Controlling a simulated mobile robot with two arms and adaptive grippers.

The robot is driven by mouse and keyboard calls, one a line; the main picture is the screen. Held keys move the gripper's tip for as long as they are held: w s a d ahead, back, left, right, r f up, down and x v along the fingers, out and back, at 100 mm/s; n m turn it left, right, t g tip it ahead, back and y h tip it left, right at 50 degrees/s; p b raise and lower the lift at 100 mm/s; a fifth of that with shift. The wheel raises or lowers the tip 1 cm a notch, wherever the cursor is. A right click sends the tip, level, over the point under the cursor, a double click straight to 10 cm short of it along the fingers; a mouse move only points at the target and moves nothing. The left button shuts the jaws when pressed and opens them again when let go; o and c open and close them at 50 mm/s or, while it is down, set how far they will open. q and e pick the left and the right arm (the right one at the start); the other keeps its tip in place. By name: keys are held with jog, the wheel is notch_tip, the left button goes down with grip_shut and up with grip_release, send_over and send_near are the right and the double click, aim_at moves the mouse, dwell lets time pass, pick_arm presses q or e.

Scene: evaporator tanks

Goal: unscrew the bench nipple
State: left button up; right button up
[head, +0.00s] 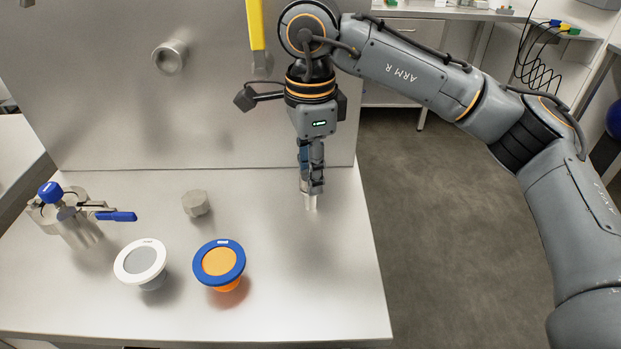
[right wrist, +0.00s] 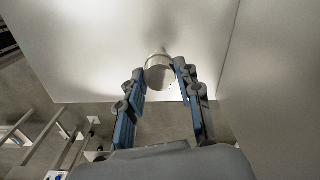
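The bench nipple, a short pale metal cylinder (head: 310,203), shows just under my right gripper near the bench's right side. In the right wrist view it shows as a round-ended cylinder (right wrist: 159,74) between the fingertips. My right gripper (head: 311,186) points down over it. In the right wrist view the two fingers (right wrist: 159,72) are apart, one on each side of the nipple, with a narrow gap visible at each side. The nipple's lower end is partly hidden. My left gripper is not in view.
The steel bench (head: 330,300) also holds a grey hex piece (head: 196,203), a white-rimmed cup (head: 140,261), a blue-rimmed orange cup (head: 219,262) and a blue-handled valve (head: 75,222). A steel panel (head: 120,100) with a pipe stub (head: 170,57) and yellow handle (head: 256,25) stands behind.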

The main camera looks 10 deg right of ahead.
grip_shut()
jog(key=shift+n, duration=2.6)
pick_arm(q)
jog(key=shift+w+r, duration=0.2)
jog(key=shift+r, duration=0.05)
pick_arm(e)
jog(key=n, duration=0.3)
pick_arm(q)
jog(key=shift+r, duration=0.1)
pick_arm(e)
jog(key=shift+n, duration=1.1)
